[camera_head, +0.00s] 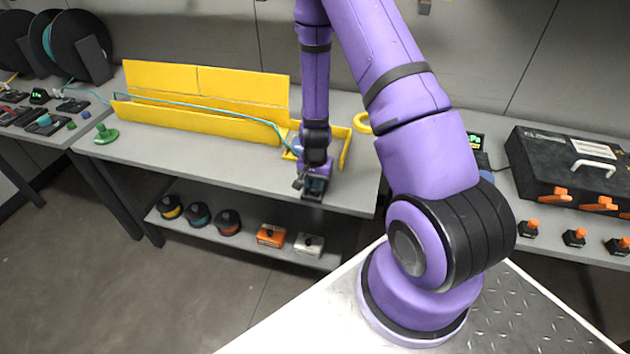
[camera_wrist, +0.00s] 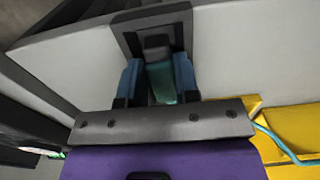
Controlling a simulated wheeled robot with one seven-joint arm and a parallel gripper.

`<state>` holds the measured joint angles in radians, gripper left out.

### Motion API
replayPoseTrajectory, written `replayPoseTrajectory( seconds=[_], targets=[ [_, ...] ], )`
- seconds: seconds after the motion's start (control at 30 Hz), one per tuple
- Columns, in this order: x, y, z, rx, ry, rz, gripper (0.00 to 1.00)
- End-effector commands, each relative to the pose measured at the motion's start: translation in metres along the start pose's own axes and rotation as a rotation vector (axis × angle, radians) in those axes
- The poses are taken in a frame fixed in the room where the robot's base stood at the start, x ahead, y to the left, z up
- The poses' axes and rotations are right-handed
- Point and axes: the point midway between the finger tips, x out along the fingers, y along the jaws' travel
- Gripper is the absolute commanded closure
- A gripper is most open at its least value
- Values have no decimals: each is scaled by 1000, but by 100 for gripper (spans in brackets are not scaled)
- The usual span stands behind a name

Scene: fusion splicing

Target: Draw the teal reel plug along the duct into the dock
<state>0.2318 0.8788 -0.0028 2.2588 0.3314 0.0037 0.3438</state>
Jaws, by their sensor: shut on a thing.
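My gripper (camera_head: 314,182) is low over the front edge of the middle table, at the right end of the yellow duct (camera_head: 200,119). In the wrist view its blue fingers (camera_wrist: 158,84) are shut on the teal plug (camera_wrist: 161,84). The plug points at a dark square frame, which looks like the dock (camera_wrist: 126,34), with a black block inside it. I cannot tell how far the plug is inside. The teal cable (camera_head: 180,104) runs from the reel (camera_head: 50,45) along the duct towards my gripper. It also shows over yellow in the wrist view (camera_wrist: 275,138).
A green peg (camera_head: 106,134) stands at the table's left end. A yellow ring (camera_head: 362,123) is behind my arm. A black case (camera_head: 568,165) and orange-topped knobs (camera_head: 574,237) are at right. Spools and small boxes sit on the lower shelf (camera_head: 290,252).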

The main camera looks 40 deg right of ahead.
Motion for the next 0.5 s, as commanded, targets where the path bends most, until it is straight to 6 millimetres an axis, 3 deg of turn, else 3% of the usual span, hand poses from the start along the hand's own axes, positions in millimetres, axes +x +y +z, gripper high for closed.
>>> replayPoseTrajectory(
  seconds=[0.03, 0.13, 0.5],
  targets=[
    [0, 0, 0, 0, 0, 0, 64],
    [0, 0, 0, 0, 0, 0, 41],
    [-4, 0, 0, 0, 1, -1, 41]
  ],
)
